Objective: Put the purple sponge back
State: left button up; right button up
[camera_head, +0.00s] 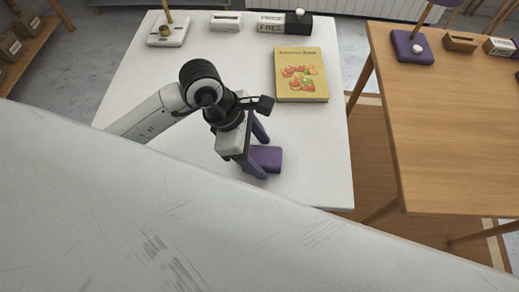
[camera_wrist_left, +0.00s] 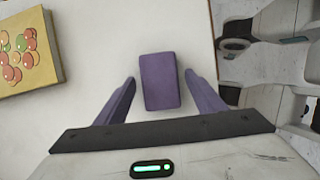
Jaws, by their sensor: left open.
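The purple sponge (camera_head: 268,158) lies flat on the white table (camera_head: 312,170), near its front edge. My left gripper (camera_head: 263,153) is open, with its purple fingers to either side of the sponge in the head view. In the left wrist view the sponge (camera_wrist_left: 160,81) shows as a purple block in the middle, ahead of and between the two open fingertips (camera_wrist_left: 160,76), with a gap on each side. The gripper's height over the table is hard to tell. My right gripper is not in view.
A yellow book with fruit on its cover (camera_head: 302,75) lies behind the sponge. At the table's back stand a white holder (camera_head: 226,22), a black FREE box (camera_head: 297,25) and a white base with a post (camera_head: 167,34). A wooden table (camera_head: 450,120) stands right, with a purple base (camera_head: 411,48).

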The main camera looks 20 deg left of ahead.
pick_arm(q)
jog(key=shift+r, duration=0.1)
jog(key=v, duration=1.2)
dwell(1.0)
